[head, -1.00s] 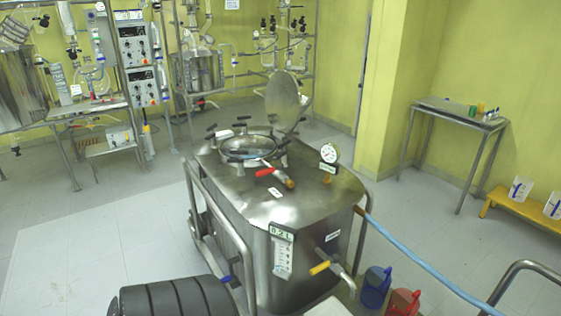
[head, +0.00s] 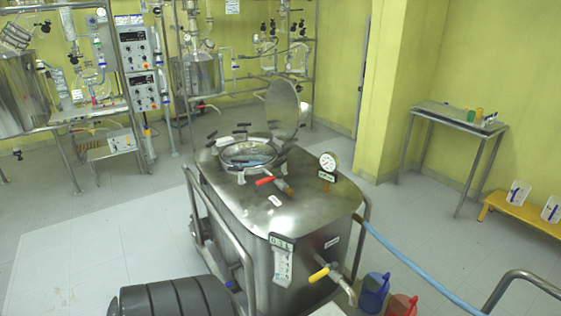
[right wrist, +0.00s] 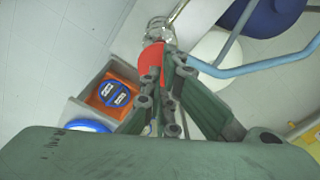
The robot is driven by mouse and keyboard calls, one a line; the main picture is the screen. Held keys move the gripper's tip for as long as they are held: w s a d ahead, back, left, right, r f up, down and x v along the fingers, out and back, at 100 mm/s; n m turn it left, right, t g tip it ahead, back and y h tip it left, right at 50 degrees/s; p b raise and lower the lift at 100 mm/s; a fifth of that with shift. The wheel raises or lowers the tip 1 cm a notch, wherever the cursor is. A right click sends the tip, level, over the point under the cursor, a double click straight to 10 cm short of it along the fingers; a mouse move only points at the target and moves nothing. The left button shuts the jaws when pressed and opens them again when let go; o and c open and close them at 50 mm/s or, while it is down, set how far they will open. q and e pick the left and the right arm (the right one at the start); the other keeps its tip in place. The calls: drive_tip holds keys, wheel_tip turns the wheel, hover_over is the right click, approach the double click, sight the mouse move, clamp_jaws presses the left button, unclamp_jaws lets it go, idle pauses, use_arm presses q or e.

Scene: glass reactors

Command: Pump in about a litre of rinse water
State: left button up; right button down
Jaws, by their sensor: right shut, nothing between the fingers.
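A steel tank (head: 250,205) stands in the middle of the head view, its round lid (head: 282,108) swung up and its top opening (head: 248,153) uncovered. A small readout (head: 283,241) on its front seems to show 0.3 L, but the digits are tiny. A blue hose (head: 415,264) runs from the tank's right side. In the right wrist view, my right gripper (right wrist: 168,68) is shut and empty, its fingertips beside a red part (right wrist: 150,60); I cannot tell whether they touch. A blue hose (right wrist: 255,66) passes right of it. My left gripper is out of view.
The tank has a red-handled valve (head: 266,181), a gauge (head: 328,161) and a yellow-handled tap (head: 319,275). Blue (head: 374,291) and red (head: 401,304) jugs stand beside it. An orange box (right wrist: 113,94) lies left of my right gripper.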

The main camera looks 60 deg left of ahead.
drive_tip(key=shift+r, duration=0.1)
idle(0.5)
wheel_tip(320, 180, down, 9)
drive_tip(key=b, duration=0.7)
drive_tip(key=shift+b, duration=0.35)
wheel_tip(320, 180, up, 9)
drive_tip(key=p, duration=0.5)
wheel_tip(320, 180, down, 9)
drive_tip(key=b, duration=0.7)
drive_tip(key=shift+s, duration=0.1)
drive_tip(key=shift+r+p, duration=2.85)
drive_tip(key=shift+r, duration=1.75)
